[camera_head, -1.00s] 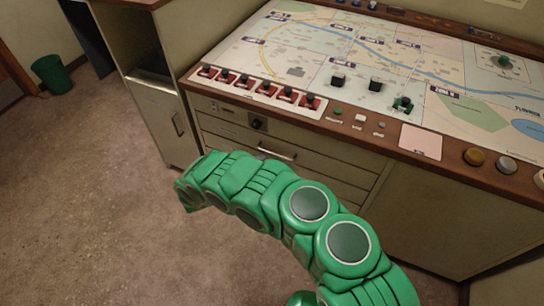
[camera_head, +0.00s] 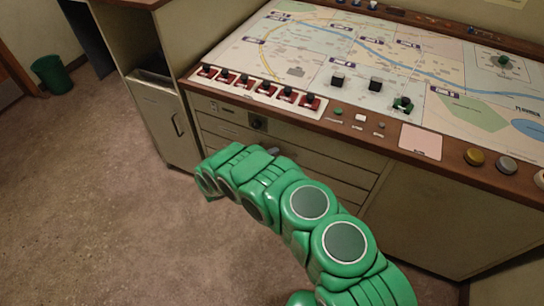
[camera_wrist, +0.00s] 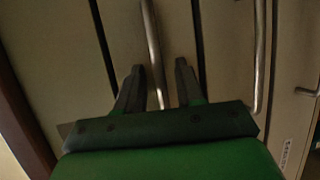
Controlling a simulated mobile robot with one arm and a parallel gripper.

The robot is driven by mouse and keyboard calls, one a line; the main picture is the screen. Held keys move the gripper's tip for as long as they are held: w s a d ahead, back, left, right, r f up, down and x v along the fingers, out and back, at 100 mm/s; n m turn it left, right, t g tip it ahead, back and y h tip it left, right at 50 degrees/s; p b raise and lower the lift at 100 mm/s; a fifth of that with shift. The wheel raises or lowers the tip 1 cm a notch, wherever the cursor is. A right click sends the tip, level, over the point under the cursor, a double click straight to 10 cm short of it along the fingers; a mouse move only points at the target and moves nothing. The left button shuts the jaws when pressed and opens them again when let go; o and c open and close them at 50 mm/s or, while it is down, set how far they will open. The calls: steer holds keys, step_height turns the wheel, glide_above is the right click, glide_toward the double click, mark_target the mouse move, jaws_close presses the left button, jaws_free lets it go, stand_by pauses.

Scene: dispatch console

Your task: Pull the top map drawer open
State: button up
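The top map drawer (camera_head: 312,160) is a beige front below the console's control edge and looks closed. In the wrist view its front (camera_wrist: 177,25) fills the middle, with its metal bar handle (camera_wrist: 151,30) running up the picture. My gripper (camera_wrist: 158,68) is open, with one dark finger on each side of this bar. A gap shows between the bar and the fingers; I cannot tell how deep the fingers reach. In the head view my green arm hides most of the gripper and the handle.
Another drawer's handle (camera_wrist: 260,55) is right of my gripper in the wrist view. A cabinet (camera_head: 160,118) stands left; the carpet (camera_head: 90,200) is clear.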

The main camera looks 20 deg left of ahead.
jaws_close()
stand_by(0.3)
steer(key=s, duration=3.1)
jaws_free()
steer(key=shift+w, duration=0.1)
